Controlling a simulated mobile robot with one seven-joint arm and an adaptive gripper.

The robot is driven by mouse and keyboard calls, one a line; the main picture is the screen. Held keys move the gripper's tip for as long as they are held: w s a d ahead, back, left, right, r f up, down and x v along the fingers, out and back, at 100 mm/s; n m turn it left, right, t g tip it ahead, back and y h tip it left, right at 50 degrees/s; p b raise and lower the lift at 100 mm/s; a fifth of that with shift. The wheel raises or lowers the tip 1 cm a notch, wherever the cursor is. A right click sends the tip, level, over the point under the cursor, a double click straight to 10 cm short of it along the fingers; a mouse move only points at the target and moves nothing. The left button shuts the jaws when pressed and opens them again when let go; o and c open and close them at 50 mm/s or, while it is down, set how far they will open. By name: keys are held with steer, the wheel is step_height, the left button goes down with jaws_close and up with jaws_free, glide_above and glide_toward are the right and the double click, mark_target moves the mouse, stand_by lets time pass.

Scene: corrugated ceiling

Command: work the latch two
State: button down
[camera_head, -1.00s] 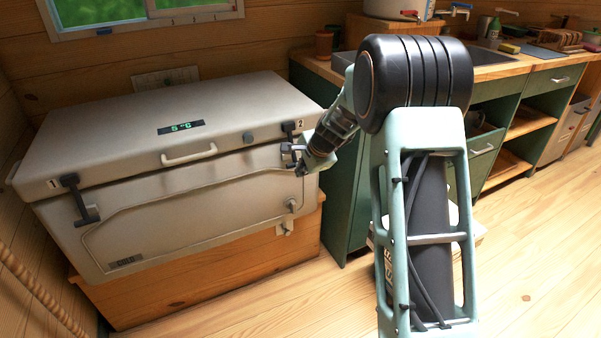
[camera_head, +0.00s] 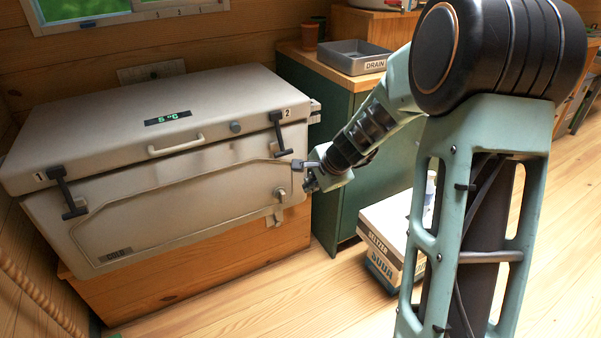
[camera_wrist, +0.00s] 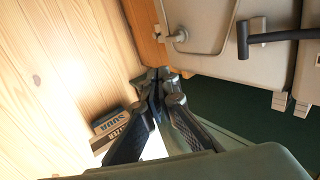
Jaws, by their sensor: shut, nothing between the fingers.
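The pale cool box (camera_head: 160,185) has a closed lid and two dark T-shaped latches on its front. Latch two (camera_head: 278,132), beside the "2" label, hangs down from the lid across the seam, its crossbar at the bottom. In the wrist view latch two (camera_wrist: 243,40) shows at the upper right, clear of the fingers. I cannot tell whether it is fastened. My gripper (camera_head: 310,184) is shut and empty, below and right of latch two, near the box's right front corner. Its fingertips (camera_wrist: 160,78) meet in the wrist view. Latch one (camera_head: 64,192) hangs down at the left.
A lid handle (camera_head: 176,144) and a drain fitting (camera_head: 280,195) stick out of the box front. The box sits on a wooden base (camera_head: 190,275). A green cabinet (camera_head: 345,190) stands right, with a soda carton (camera_head: 385,240) on the floor. The front floor is clear.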

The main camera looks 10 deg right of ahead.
mark_target(284, 152)
step_height(284, 152, up, 12)
steer(key=w+r+t+p, duration=0.1)
steer(key=w+t+p, duration=0.1)
steer(key=t+p, duration=0.15)
steer(key=shift+g+y, duration=0.3)
steer(key=shift+g, duration=0.15)
steer(key=x, duration=0.5)
steer(key=b+x, duration=0.1)
steer(key=x, duration=0.9)
steer(key=shift+s+a+r+b, duration=0.1)
steer(key=shift+a+b, duration=0.2)
steer(key=shift+w+a+f+b, duration=0.1)
steer(key=shift+w+f+b, duration=0.25)
steer(key=shift+b, duration=0.3)
steer(key=shift+w+f+b, duration=0.2)
steer(key=shift+f+b, duration=0.05)
steer(key=shift+b, duration=0.15)
steer(key=shift+a, duration=0.1)
steer(key=shift+r, duration=0.2)
